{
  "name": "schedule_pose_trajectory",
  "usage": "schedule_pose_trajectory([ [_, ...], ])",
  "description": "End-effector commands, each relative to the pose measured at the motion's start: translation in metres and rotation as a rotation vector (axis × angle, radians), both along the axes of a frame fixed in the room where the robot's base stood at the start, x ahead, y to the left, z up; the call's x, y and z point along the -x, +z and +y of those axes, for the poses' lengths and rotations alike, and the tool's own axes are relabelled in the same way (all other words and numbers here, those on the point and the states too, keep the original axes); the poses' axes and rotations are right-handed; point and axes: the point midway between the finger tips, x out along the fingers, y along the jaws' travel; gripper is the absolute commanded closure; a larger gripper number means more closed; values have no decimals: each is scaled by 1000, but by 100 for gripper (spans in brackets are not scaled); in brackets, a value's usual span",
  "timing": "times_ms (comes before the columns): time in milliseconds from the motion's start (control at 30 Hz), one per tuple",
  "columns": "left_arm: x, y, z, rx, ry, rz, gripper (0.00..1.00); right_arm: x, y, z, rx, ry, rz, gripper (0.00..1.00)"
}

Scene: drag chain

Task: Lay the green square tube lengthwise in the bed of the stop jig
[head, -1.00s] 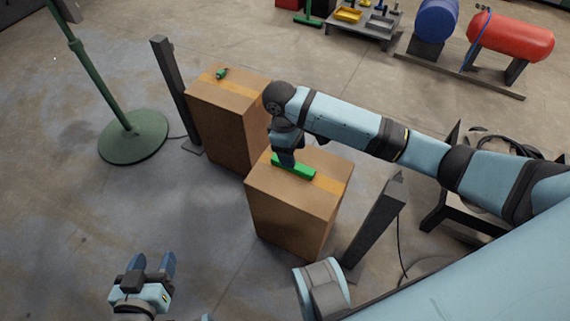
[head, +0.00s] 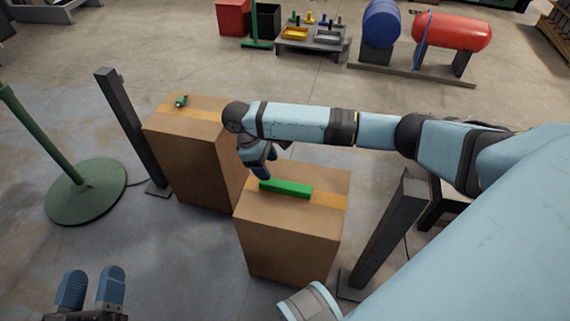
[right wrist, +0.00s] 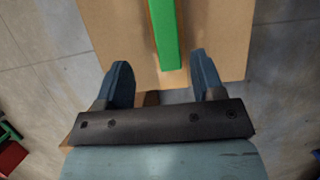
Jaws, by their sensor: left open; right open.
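The green square tube (head: 286,188) lies flat on top of the nearer cardboard box in the head view. In the right wrist view the tube (right wrist: 166,36) runs away from my gripper, its near end seen between the fingertips. My right gripper (head: 262,172) is open and empty at the tube's left end; its two fingers (right wrist: 160,62) stand apart on either side, not touching the tube. My left gripper (head: 92,276) is open and empty at the lower left, away from the boxes. I cannot make out the stop jig in these views.
The nearer cardboard box (head: 285,240) stands beside another box (head: 195,155) carrying a small green and red item (head: 181,101). Dark posts stand at the left (head: 132,130) and right (head: 385,235). A green round-based stand (head: 88,192) is at far left. Open floor lies between.

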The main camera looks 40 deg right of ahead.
Motion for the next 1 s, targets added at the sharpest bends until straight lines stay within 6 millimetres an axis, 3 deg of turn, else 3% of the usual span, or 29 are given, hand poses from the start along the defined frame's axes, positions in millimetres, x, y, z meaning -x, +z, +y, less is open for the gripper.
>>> schedule_pose_trajectory([
  [233, -1, -15, -1, -20, -12, 35, 43, 6, -20, -3, -1, 1, -2, 38],
  [500, 0, -53, -4, -77, -49, 137, 43, 20, -57, -7, 0, 0, -1, 38],
  [833, 0, -57, -4, -90, -59, 162, 43, 23, -62, -9, -2, 1, -3, 38],
  [867, 0, -57, -4, -90, -59, 162, 43, 23, -62, -9, -2, 1, -3, 41],
  [1000, 0, -58, -4, -90, -59, 162, 43, 23, -62, -9, -1, 1, -2, 73],
])
